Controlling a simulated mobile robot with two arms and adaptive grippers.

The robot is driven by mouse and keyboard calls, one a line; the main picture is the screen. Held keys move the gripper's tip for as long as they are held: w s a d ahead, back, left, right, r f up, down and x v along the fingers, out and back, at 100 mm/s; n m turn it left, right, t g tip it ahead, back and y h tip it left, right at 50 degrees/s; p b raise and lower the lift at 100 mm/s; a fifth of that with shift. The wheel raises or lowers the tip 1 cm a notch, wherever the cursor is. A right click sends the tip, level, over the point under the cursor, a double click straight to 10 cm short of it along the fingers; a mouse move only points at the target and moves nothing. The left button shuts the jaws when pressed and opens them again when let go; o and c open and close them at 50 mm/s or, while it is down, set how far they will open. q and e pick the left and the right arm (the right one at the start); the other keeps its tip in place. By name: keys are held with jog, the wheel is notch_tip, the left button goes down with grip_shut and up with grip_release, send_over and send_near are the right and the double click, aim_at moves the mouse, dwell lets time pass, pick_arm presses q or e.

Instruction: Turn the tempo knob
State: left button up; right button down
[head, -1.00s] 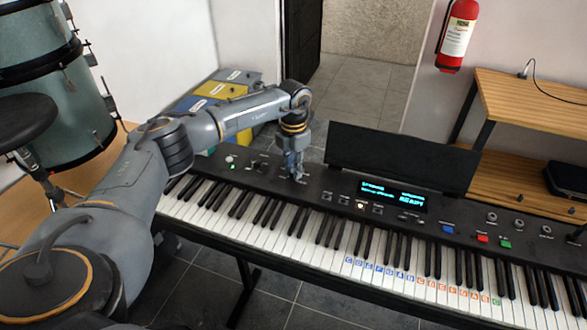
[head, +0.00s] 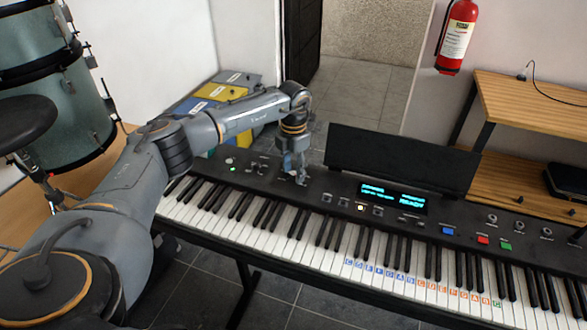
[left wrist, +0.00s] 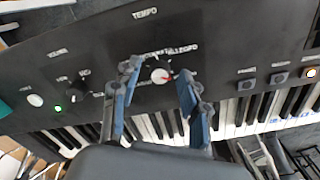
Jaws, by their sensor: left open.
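The tempo knob (left wrist: 160,75) is a small white knob with a red pointer, under the printed word TEMPO on the black keyboard panel. In the left wrist view the pointer is turned toward the right, near the ALLEGRO mark. My left gripper (left wrist: 158,88) is open, with one finger on each side of the knob; contact with it cannot be told. In the head view the left gripper (head: 294,170) points down at the panel of the keyboard (head: 340,185), hiding most of the knob. My right gripper is out of view.
Smaller knobs, including a black one (left wrist: 79,95), and a green light sit left of the tempo knob. Lit displays (head: 393,197) and buttons lie to the right. A music rest (head: 400,158) stands behind the panel. Drums (head: 60,110) stand at the left.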

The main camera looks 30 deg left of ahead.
aim_at(293, 173)
pick_arm(q)
notch_tip(293, 173, up, 12)
dwell(0.5)
dwell(0.5)
